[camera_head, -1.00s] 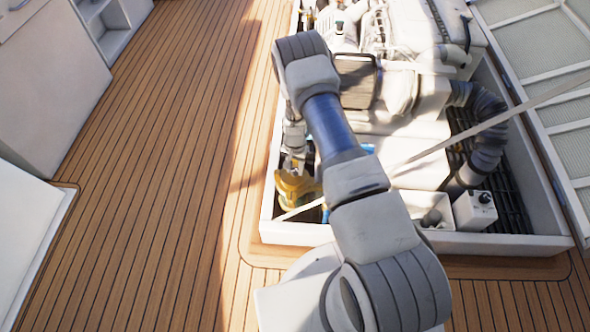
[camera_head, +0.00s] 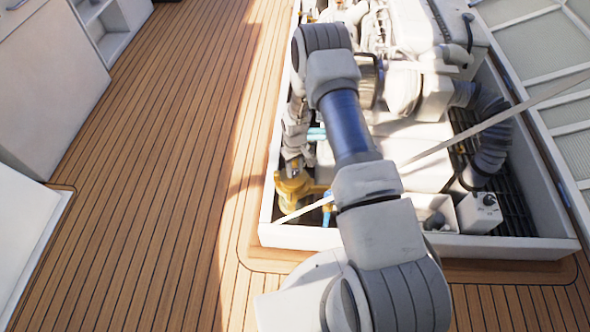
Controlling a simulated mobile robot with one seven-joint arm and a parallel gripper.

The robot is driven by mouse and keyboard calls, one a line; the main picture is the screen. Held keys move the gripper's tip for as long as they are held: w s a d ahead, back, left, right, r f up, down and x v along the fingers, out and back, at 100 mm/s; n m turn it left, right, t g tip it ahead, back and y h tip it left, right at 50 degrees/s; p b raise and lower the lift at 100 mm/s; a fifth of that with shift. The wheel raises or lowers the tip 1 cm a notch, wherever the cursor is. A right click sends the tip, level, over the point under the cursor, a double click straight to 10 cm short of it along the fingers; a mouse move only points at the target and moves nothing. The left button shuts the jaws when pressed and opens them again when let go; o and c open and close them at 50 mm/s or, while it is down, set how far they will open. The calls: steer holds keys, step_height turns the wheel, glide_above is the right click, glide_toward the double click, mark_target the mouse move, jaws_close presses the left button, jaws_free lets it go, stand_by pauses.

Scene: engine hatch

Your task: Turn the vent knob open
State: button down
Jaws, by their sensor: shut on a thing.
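My gripper (camera_head: 294,167) points down at the left side of the open engine hatch, directly over a brass fitting (camera_head: 293,189). It is shut on a small part at the top of this fitting, at the place of the vent knob. The knob itself is hidden by the fingers and wrist, so its angle cannot be seen. My arm crosses the hatch from the bottom of the picture and bends down to the fitting.
A blue handle (camera_head: 327,211) sits just right of the brass fitting. The white hatch rim (camera_head: 430,243) surrounds the engine (camera_head: 420,150). A white box with a black knob (camera_head: 489,199) stands at the front right. The teak deck (camera_head: 170,190) at left is clear.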

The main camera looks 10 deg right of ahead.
mark_target(295, 171)
steer(key=shift+n, duration=0.9)
steer(key=c, duration=0.5)
jaws_free()
steer(key=shift+r, duration=0.1)
step_height(295, 171, up, 17)
steer(key=p, duration=0.5)
steer(key=shift+r, duration=0.15)
steer(key=shift+r, duration=0.1)
